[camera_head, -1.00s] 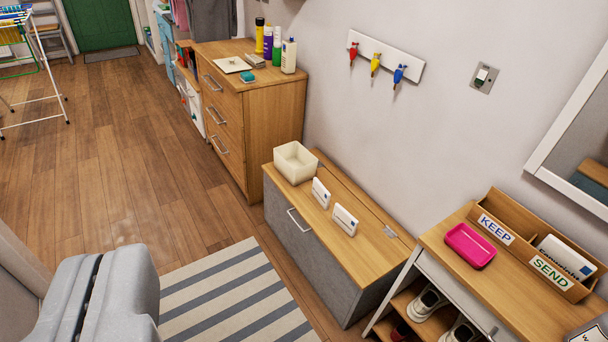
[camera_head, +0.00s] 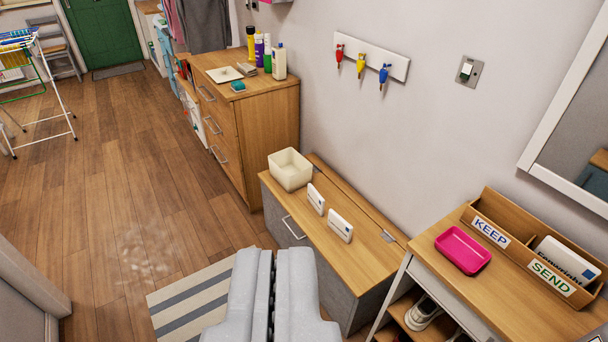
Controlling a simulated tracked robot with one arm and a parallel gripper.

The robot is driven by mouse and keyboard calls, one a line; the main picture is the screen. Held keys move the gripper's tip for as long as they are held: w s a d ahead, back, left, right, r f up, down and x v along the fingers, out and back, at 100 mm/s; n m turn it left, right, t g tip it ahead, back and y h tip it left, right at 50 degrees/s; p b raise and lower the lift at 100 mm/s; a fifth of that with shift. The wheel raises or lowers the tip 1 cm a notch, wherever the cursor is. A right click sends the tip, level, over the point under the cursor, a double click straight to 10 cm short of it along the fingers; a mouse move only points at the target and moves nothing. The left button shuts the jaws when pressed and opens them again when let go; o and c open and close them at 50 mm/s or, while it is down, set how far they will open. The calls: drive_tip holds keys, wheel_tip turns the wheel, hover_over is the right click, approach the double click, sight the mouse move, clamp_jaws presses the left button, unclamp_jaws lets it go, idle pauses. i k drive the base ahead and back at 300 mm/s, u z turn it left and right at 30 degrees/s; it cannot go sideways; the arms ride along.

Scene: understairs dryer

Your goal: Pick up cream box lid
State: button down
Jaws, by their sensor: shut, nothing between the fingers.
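A flat cream square (camera_head: 224,75) lies on top of the wooden chest of drawers; it looks like the cream box lid. An open cream box (camera_head: 290,172) without a cover stands on the low wooden-topped chest. My gripper (camera_head: 265,254) is at the bottom middle, its two grey fingers together and empty. It appears in front of the low chest and striped rug, well short of the flat cream square.
Several bottles (camera_head: 262,50) and a teal item (camera_head: 238,87) stand near the flat square. Two white cards (camera_head: 340,225) stand on the low chest (camera_head: 360,262). A pink tray (camera_head: 462,250) and KEEP/SEND organiser (camera_head: 530,240) are at right. Open floor (camera_head: 110,190) lies left.

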sight(220, 75)
drive_tip(key=z, duration=0.05)
drive_tip(key=i, duration=1)
drive_tip(key=u, duration=0.05)
